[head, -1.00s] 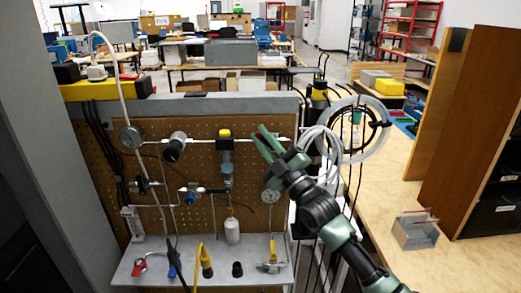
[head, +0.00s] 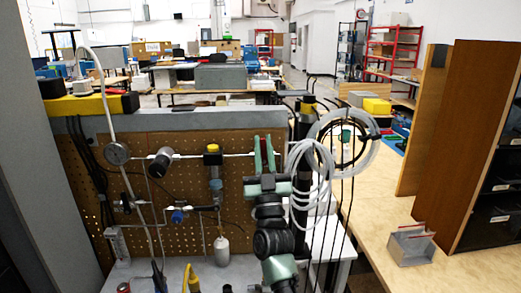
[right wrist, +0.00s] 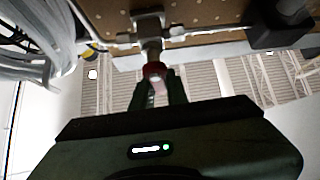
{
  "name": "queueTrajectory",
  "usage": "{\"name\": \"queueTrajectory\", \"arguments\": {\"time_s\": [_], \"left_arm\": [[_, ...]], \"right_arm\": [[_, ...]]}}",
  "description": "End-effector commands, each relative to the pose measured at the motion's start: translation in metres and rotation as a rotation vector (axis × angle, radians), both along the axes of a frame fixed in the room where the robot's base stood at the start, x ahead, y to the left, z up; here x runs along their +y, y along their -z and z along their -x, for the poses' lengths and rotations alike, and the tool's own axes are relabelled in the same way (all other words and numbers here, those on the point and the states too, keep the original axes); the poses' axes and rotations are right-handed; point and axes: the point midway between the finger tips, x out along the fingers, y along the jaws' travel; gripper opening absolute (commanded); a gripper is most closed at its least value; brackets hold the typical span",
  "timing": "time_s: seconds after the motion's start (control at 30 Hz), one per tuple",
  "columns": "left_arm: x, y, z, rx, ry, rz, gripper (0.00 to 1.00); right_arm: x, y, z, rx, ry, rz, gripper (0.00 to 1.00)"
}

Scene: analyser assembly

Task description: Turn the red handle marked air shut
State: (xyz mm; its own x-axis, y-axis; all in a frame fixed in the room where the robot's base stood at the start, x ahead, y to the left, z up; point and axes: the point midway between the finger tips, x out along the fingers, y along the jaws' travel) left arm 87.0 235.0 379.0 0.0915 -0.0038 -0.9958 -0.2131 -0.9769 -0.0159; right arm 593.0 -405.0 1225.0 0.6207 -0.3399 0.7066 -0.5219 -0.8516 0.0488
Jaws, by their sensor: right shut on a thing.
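The red handle (right wrist: 153,70) shows in the right wrist view, below a metal valve fitting (right wrist: 151,45) on the pipe of the pegboard panel. My right gripper (right wrist: 157,86) is shut on this handle, with one dark green finger on each side. In the head view my right gripper (head: 264,150) points up and away at the right part of the panel. There its fingers and wrist hide most of the handle and valve. Any marking on the handle is not readable. My left gripper is not in view.
The pegboard (head: 135,190) carries gauges, pipes and a yellow-topped regulator (head: 213,165) left of my right gripper. Coiled white tubing (head: 313,165) hangs close on its right. A wooden table (head: 385,215) with a small metal box (head: 410,246) stands further right.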

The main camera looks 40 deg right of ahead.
Motion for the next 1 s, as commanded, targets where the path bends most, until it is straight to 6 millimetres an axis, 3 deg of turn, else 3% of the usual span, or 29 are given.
{"name": "queueTrajectory", "arguments": {"time_s": [0.67,0.7,0.77,1.0], "left_arm": [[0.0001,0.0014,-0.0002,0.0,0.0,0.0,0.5],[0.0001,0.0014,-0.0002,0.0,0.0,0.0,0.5],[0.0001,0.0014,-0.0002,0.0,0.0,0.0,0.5],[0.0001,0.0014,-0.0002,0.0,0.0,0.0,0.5]], "right_arm": [[-0.0024,0.0006,0.001,-0.033,-0.001,-0.058,0.0],[-0.0023,0.0005,0.001,-0.033,-0.001,-0.058,0.2],[-0.0024,0.0004,0.001,-0.033,-0.002,-0.057,0.36],[-0.0023,0.0002,0.0012,-0.033,-0.001,-0.055,0.36]]}}
